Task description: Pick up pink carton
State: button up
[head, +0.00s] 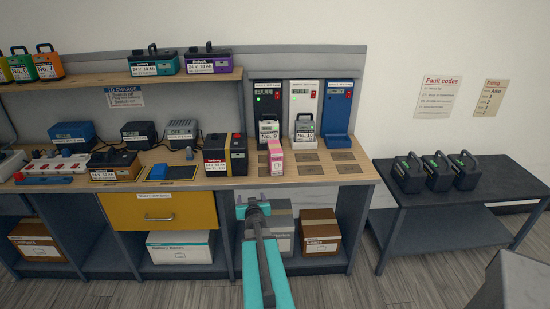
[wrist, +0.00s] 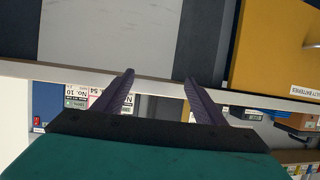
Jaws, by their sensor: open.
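The pink carton (head: 275,158) stands upright on the wooden bench top, near its front edge, in the head view. It is in front of the charger bay with the No. 9 pack. My gripper (head: 254,208) is in front of the bench, lower than the top and a little left of the carton, apart from it. In the wrist view my gripper (wrist: 158,76) is open with nothing between its fingers. That view looks upside down; labels show by the left finger, but I cannot tell whether the carton is among them.
A black-and-yellow battery (head: 225,154) stands left of the carton. Packs No. 9 (head: 268,130) and No. 10 (head: 304,129) stand behind it. Flat dark pads (head: 343,156) lie to the right. The bench front edge (head: 300,182) lies between my gripper and the top.

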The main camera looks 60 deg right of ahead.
aim_at(276, 152)
jog(key=s+d+r+t+h, duration=0.1)
jog(key=s+d+r, duration=0.2)
jog(key=d+r, duration=0.2)
jog(key=s+d+r+t+h, duration=0.1)
jog(key=s+d+r, duration=0.3)
jog(key=r, duration=0.6)
jog(key=shift+s+d+t+h, duration=0.25)
jog(key=shift+d+h, duration=0.25)
jog(key=shift+d, duration=0.3)
jog(key=shift+w+p, duration=0.1)
jog(key=shift+p, duration=0.2)
jog(key=shift+p+x, duration=0.65)
jog(key=shift+x, duration=3.65)
jog(key=shift+f, duration=0.1)
jog(key=shift+f+p+x, duration=0.2)
jog(key=shift+p+x, duration=0.65)
jog(key=shift+x, duration=1.75)
